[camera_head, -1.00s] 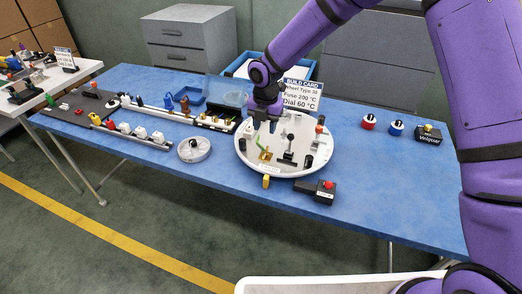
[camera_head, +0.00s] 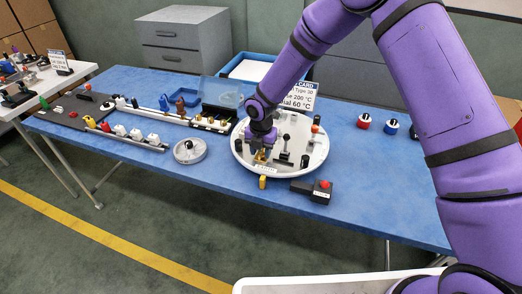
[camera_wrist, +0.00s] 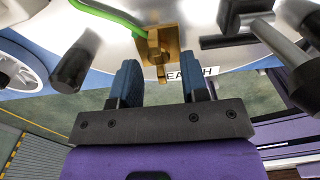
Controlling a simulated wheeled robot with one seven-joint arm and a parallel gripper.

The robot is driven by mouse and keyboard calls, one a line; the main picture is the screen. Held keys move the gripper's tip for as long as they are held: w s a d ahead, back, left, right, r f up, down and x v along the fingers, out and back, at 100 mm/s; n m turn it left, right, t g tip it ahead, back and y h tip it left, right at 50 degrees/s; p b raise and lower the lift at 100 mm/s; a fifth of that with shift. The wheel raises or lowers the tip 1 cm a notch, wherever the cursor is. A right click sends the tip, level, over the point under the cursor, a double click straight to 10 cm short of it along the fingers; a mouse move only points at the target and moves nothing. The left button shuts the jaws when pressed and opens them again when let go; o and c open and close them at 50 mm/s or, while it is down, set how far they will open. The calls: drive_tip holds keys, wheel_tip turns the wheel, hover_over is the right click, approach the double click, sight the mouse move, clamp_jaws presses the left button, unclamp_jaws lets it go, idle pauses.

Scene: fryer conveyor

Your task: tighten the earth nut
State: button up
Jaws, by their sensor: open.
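The brass earth terminal with its nut (camera_wrist: 160,47) sits on the round white plate (camera_head: 312,163), beside a label that reads "EARTH", partly hidden. A green wire (camera_wrist: 108,14) runs to the brass piece. In the wrist view, my gripper (camera_wrist: 162,72) has its two blue fingers apart, with the brass piece just beyond and between their tips. I see nothing held. In the head view, my gripper (camera_head: 262,146) is low over the plate's left front part and hides most of the terminal; contact with the nut cannot be told.
Dark posts (camera_head: 285,157) stand on the plate near my gripper. A yellow piece (camera_head: 262,182) and a black box with a red button (camera_head: 321,191) lie at the plate's front edge. A round grey dish (camera_head: 190,151) is to the left.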

clamp_jaws()
